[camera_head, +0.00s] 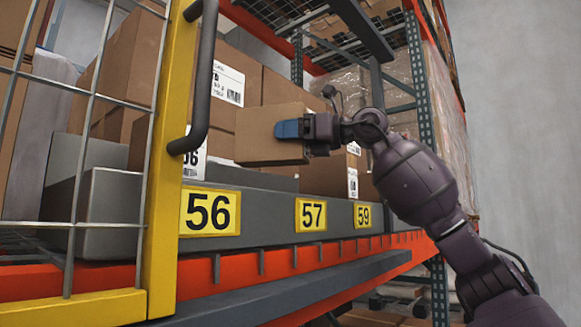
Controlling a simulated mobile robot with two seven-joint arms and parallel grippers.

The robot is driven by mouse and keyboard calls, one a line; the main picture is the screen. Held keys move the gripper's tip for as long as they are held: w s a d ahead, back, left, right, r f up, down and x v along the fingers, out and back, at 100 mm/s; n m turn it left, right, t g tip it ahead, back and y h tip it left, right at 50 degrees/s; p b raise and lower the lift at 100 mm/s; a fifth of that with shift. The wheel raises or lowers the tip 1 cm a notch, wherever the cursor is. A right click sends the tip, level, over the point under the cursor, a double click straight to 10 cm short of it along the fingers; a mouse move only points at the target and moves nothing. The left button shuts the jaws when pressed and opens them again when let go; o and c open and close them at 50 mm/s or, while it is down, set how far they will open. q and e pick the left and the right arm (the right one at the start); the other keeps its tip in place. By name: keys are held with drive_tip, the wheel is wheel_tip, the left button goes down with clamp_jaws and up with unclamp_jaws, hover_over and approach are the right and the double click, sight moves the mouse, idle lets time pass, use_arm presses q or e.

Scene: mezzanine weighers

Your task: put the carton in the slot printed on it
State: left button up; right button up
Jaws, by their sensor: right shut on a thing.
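A brown carton (262,146) is held in my right gripper (290,129), whose blue finger pad presses on its right end. The carton is tilted slightly, in front of the shelf cartons and above the yellow 56 sign (210,212) and 57 sign (311,215). No printed number shows on its visible faces. A yellow 59 sign (363,215) is farther right on the same grey shelf front (275,200). The shelf space directly behind the held carton is hidden. My left gripper is not in view.
A yellow post (165,150) with a dark handle (203,85) and wire mesh (85,160) stand close at left. Labelled cartons (229,85) crowd the shelf behind. A green rack upright (425,110) stands at right. An orange beam (260,265) runs below the signs.

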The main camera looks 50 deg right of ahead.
sight(291, 163)
drive_tip(key=shift+f, duration=1.7)
wheel_tip(291, 163, down, 2)
drive_tip(key=shift+f+b, duration=0.25)
drive_tip(key=shift+b, duration=0.2)
drive_tip(key=shift+f, duration=0.35)
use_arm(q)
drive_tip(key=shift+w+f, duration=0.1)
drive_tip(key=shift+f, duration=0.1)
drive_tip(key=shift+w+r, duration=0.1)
use_arm(e)
drive_tip(key=shift+f+b, duration=0.15)
drive_tip(key=shift+b, duration=0.15)
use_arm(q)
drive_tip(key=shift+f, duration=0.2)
use_arm(e)
drive_tip(key=o, duration=1.2)
